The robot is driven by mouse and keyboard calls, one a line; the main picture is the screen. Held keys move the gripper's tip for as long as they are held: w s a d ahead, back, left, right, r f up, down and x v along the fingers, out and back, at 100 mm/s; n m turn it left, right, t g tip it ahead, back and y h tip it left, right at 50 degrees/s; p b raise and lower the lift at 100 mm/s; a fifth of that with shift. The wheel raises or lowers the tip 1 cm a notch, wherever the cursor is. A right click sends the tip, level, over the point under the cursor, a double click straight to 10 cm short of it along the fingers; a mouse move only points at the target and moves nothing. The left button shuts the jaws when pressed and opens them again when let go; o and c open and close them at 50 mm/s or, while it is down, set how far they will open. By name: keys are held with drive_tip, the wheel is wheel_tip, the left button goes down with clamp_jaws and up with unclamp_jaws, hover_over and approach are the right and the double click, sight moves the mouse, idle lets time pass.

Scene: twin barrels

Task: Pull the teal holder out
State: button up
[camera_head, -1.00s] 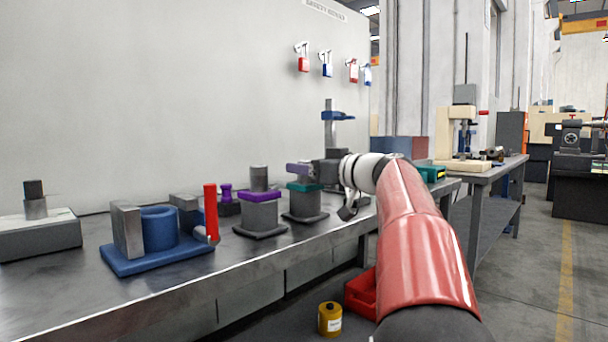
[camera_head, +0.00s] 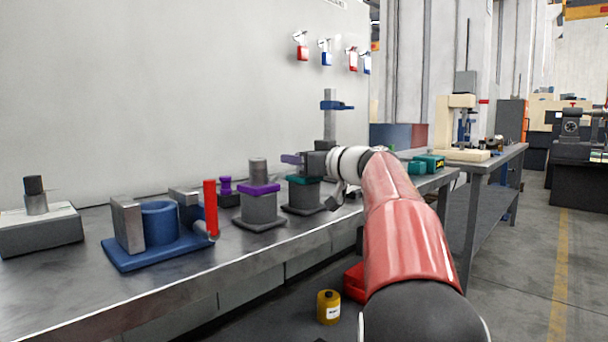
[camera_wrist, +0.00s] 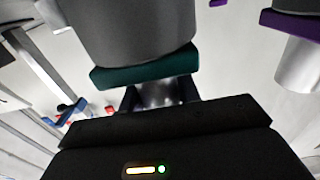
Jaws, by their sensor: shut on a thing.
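The teal holder (camera_head: 303,181) shows as a teal collar on top of a grey barrel (camera_head: 303,197) on the bench. In the wrist view the teal collar (camera_wrist: 150,68) lies against the grey barrel (camera_wrist: 130,28), with no clear gap. A shiny metal stem (camera_wrist: 160,94) sticks out of the collar on the side away from the barrel. My gripper (camera_head: 292,159) is just above the collar in the head view. Its dark fingers are shut around the stem in the wrist view (camera_wrist: 158,100). The gripper hides the stem in the head view.
A purple-collared grey barrel (camera_head: 261,206) stands close by on the left. Further left are a blue fixture (camera_head: 158,228) and an upright red handle (camera_head: 210,207). A grey stand with a blue arm (camera_head: 330,115) rises behind my gripper. Teal boxes (camera_head: 430,162) lie to the right.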

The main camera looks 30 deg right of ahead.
drive_tip(key=shift+r, duration=0.1)
drive_tip(key=shift+c, duration=0.9)
drive_tip(key=shift+r+p, duration=0.3)
drive_tip(key=shift+r, duration=0.4)
drive_tip(key=shift+r+p, duration=1.95)
drive_tip(key=shift+r, duration=1.15)
